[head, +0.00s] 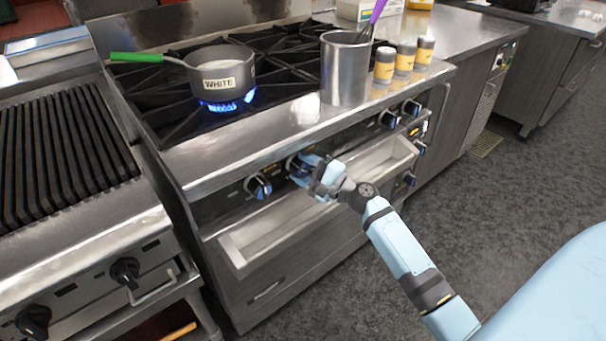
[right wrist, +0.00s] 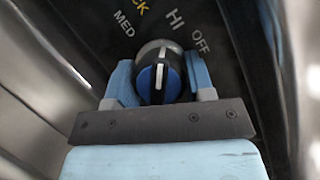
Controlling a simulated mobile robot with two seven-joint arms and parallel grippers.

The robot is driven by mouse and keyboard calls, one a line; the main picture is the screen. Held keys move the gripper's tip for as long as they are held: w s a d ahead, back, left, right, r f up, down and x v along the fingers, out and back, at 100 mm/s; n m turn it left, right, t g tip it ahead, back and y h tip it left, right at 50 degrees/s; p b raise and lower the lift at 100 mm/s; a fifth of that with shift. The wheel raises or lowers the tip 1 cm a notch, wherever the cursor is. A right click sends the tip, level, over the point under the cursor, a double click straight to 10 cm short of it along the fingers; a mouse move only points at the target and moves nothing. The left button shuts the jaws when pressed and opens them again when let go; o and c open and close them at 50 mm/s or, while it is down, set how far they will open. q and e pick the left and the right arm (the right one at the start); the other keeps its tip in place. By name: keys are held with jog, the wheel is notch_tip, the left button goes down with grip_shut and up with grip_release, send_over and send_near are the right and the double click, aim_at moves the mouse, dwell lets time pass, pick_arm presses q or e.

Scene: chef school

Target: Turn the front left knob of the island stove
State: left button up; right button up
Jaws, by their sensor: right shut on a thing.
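The stove (head: 240,150) has a row of knobs on its front panel. My right gripper (head: 314,172) is at the second knob from the left. In the right wrist view the gripper (right wrist: 165,85) has its two light blue fingers on either side of this blue-faced knob (right wrist: 172,84), shut on it. Its white line points up the picture, roughly toward HI; OFF is to the right and MED to the left. The leftmost knob (head: 258,187) is free, to the left of the gripper. A blue flame (head: 225,106) burns under a pot. My left gripper is not in view.
The pot (head: 222,76) labelled WHITE, with a green handle, stands on the burner. A metal utensil holder (head: 345,70) and several shakers (head: 404,58) stand on the stove's right front edge. A pulled-out tray (head: 240,254) lies below the knobs. A grill (head: 60,150) stands left.

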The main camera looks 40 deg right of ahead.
jog(key=m+t+b, duration=0.1)
jog(key=m, duration=0.3)
jog(key=shift+f+h, duration=0.15)
jog(key=shift+h, duration=0.15)
jog(key=shift+m+t+b, duration=0.35)
jog(key=shift+m+t, duration=0.25)
jog(key=shift+m, duration=0.5)
jog(key=shift+m+t+h, duration=0.3)
jog(key=shift+m+h, duration=0.4)
jog(key=shift+m, duration=0.5)
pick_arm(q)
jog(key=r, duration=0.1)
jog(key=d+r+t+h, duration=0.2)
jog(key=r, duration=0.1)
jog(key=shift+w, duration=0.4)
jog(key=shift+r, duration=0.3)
pick_arm(e)
jog(key=shift+m, duration=0.4)
jog(key=o, duration=0.9)
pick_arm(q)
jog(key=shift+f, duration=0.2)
